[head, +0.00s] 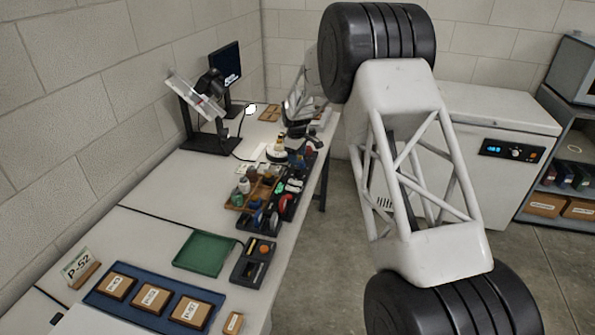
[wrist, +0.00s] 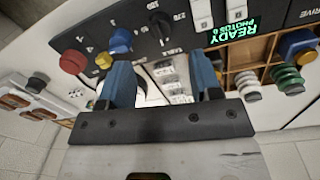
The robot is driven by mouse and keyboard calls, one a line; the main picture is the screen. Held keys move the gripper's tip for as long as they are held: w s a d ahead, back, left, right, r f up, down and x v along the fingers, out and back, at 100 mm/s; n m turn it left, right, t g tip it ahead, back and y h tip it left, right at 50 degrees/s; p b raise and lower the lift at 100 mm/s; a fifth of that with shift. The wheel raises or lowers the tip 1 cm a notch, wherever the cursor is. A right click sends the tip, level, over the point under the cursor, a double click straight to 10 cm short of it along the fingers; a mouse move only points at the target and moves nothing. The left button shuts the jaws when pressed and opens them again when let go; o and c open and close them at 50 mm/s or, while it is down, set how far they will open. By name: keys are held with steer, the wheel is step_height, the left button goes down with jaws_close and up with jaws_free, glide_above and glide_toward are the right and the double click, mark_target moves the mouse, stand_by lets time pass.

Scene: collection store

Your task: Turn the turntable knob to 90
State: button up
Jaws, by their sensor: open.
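The turntable knob (wrist: 160,22) is a black dial on a dark control panel in the wrist view. The numbers 270 and 180 show beside it, and a "TABLE" label lies just below. I cannot tell which number it points at. My gripper (wrist: 161,65) is open, with two blue-padded fingers apart and nothing between them. The knob shows just beyond the fingertips, roughly in line with the gap, and looks untouched. In the head view, my arm hides most of the panel and the knob cannot be made out.
A red button (wrist: 72,62) and a blue knob (wrist: 120,42) sit left of the dial. A green-lit display (wrist: 235,32) reads "READY PHOTOS 0". A wooden divided tray (wrist: 245,60) is at right. A green tray (head: 205,250) lies on the bench's nearer part.

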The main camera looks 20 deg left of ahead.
mark_target(298, 170)
steer(key=shift+w+f, duration=0.2)
steer(key=shift+f, duration=3.5)
steer(key=c, duration=0.9)
steer(key=shift+c, duration=0.2)
